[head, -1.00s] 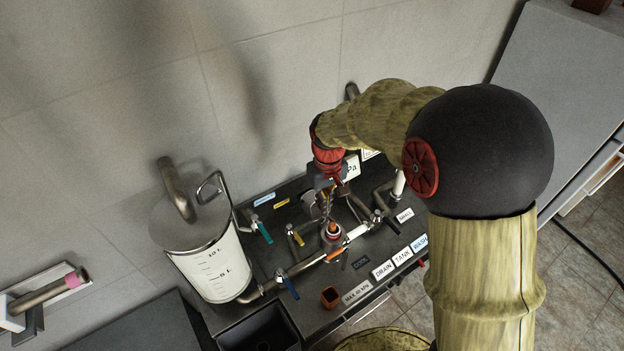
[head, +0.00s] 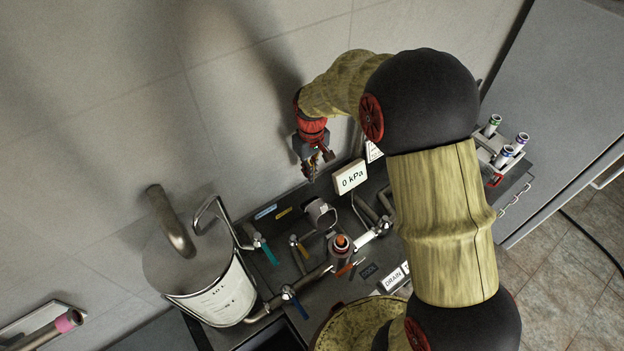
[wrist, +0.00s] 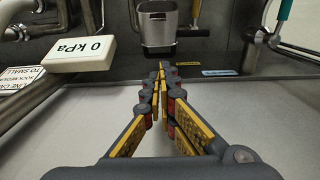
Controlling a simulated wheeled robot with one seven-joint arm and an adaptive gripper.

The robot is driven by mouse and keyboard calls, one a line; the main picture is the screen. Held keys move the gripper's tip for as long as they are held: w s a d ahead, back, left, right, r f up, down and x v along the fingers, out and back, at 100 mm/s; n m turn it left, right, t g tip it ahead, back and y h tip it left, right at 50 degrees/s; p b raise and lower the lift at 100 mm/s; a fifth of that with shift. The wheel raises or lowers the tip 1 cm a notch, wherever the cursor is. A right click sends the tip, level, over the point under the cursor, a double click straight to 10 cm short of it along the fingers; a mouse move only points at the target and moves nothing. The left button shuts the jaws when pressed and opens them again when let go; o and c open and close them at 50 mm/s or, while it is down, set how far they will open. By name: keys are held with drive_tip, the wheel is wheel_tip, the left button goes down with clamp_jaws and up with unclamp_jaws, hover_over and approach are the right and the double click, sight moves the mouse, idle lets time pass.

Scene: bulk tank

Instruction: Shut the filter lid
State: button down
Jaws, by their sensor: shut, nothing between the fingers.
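The filter housing (head: 341,250) stands among the pipes on the dark panel, with an orange part showing at its top. A grey metal piece that looks like the filter lid (head: 320,213) stands up behind the housing, apart from its top, so the filter looks open. In the wrist view this lid (wrist: 158,30) is just beyond my fingertips, at top centre. My gripper (head: 312,176) is shut and empty, pointing down above and behind the lid, near the wall. It also shows in the wrist view (wrist: 162,70), with a visible gap to the lid.
A "0 kPa" display (head: 350,177) stands right of my gripper. A white tank (head: 216,290) with a bent pipe is at the left. A teal-handled valve (head: 265,250) and other valves and pipes crowd the panel. The wall is close behind my gripper.

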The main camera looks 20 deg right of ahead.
approach(317, 205)
drive_tip(key=w+a+f, duration=0.1)
drive_tip(key=w+f, duration=0.2)
drive_tip(key=f, duration=0.3)
drive_tip(key=s+r+p, duration=0.1)
drive_tip(key=s, duration=0.1)
drive_tip(key=shift+s+d+r+p, duration=0.25)
drive_tip(key=shift+d+r+p, duration=0.1)
drive_tip(key=shift+d, duration=0.05)
drive_tip(key=shift+s+d, duration=0.1)
drive_tip(key=shift+s, duration=0.15)
drive_tip(key=shift+s+b, duration=0.1)
drive_tip(key=shift+b, duration=0.35)
